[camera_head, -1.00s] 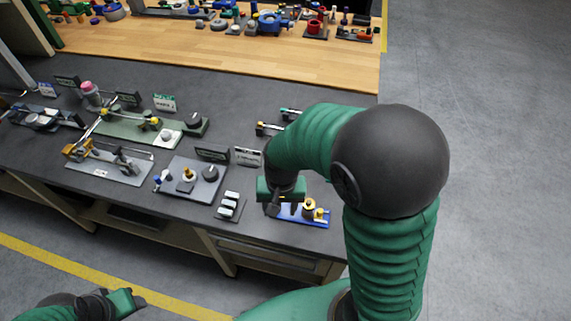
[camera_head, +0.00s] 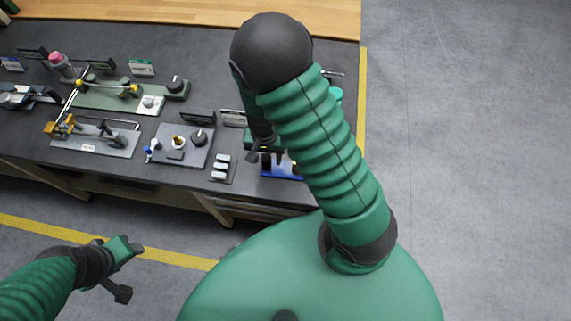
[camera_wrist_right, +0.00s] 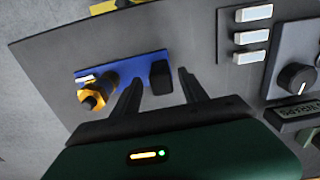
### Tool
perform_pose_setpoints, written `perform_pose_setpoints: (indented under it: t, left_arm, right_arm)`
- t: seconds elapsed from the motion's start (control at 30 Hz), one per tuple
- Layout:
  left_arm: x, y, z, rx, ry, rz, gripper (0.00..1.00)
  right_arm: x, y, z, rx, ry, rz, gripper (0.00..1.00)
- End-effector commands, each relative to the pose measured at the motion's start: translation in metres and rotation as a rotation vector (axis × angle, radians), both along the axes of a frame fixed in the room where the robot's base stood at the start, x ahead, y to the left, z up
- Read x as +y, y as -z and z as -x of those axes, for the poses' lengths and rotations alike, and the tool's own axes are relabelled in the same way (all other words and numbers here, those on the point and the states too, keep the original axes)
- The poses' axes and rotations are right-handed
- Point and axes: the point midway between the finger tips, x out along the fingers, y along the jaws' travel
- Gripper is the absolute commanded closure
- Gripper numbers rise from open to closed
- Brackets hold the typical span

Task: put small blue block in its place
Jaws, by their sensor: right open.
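A blue plate (camera_head: 281,171) lies near the table's front right edge, partly hidden by my right arm. In the right wrist view the blue plate (camera_wrist_right: 126,72) carries a yellow-and-black fitting (camera_wrist_right: 96,92) and a dark upright block (camera_wrist_right: 161,77). No separate small blue block can be made out clearly. My right gripper (camera_head: 266,158) is over the plate; in the wrist view its fingers (camera_wrist_right: 158,77) are open, with the dark block showing between them. Contact cannot be told. My left gripper (camera_head: 122,270) is open and empty in front of the table, at lower left.
A panel with white switches (camera_head: 220,168) lies left of the plate. A grey board (camera_head: 196,155) with a dark knob and small blue-handled part lies further left. Signs (camera_head: 197,117) stand behind. The floor right of the table is clear.

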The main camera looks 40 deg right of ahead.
Motion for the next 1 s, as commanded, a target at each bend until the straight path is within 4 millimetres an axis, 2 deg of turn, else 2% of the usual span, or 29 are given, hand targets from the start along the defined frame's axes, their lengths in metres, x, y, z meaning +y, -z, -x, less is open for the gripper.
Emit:
perform_pose_setpoints:
  t: [0.1,0.17,0.4,0.8,1.0]
  left_arm:
    - [0.0,-0.001,0.0,0.0,0.0,0.0,0.49]
    - [0.0,-0.001,0.0,0.0,0.0,0.0,0.49]
    - [0.0,-0.001,0.0,0.0,-0.001,0.0,0.49]
    - [0.0,-0.001,0.0,0.0,0.0,0.0,0.49]
    - [0.0,-0.001,0.0,0.0,0.0,0.0,0.49]
  right_arm:
    - [-0.001,0.022,-0.001,0.005,0.002,0.0,0.49]
    - [0.0,0.029,-0.001,0.004,0.001,0.001,0.49]
    - [-0.002,0.032,-0.003,0.001,-0.001,0.0,0.49]
    - [-0.002,0.032,-0.002,0.001,0.0,0.0,1.0]
    - [-0.002,0.032,-0.003,0.001,-0.001,0.0,1.0]
